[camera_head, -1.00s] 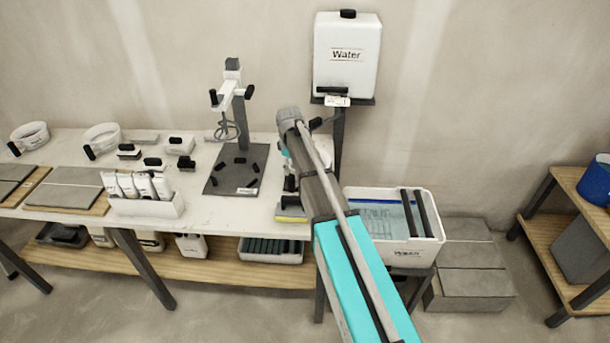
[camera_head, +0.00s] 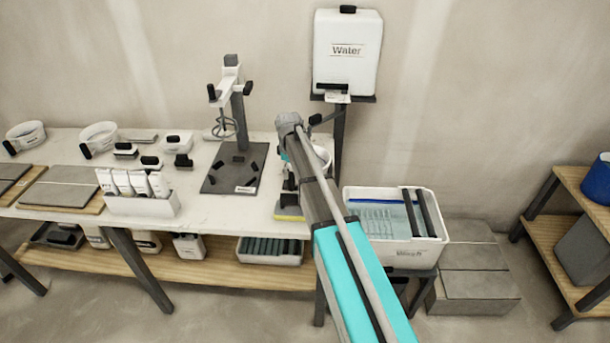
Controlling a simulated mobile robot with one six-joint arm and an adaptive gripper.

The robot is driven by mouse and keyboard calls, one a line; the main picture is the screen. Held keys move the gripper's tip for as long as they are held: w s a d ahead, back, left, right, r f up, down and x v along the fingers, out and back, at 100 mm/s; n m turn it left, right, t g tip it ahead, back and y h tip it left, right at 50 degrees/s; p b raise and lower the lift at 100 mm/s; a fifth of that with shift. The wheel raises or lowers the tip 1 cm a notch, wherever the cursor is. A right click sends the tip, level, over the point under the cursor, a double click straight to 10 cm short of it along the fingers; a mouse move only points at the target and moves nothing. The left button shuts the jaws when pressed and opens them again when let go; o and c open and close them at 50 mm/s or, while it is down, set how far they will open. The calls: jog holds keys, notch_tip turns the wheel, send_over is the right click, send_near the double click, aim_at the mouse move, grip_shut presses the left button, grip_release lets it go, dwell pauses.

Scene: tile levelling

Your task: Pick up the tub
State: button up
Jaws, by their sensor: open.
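Two white round tubs with black handles stand on the white worktop at the left, one at the far left (camera_head: 25,136) and one beside it (camera_head: 99,136). Another white rounded vessel (camera_head: 323,156) shows partly behind my arm at the worktop's right end; my arm hides much of it. My gripper (camera_head: 289,197) is open, pointing down over the right end of the worktop, beside this vessel and partly hidden by my arm. I cannot tell whether it touches anything.
A dark-based stand (camera_head: 230,180) is left of my gripper. A yellow-edged item (camera_head: 289,214) lies below it. A white water container (camera_head: 346,55) stands behind, and a white wash bin (camera_head: 420,252) is at the right.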

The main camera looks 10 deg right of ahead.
jog(key=shift+f+b, duration=0.45)
jog(key=shift+f, duration=0.25)
grip_shut()
dwell(0.3)
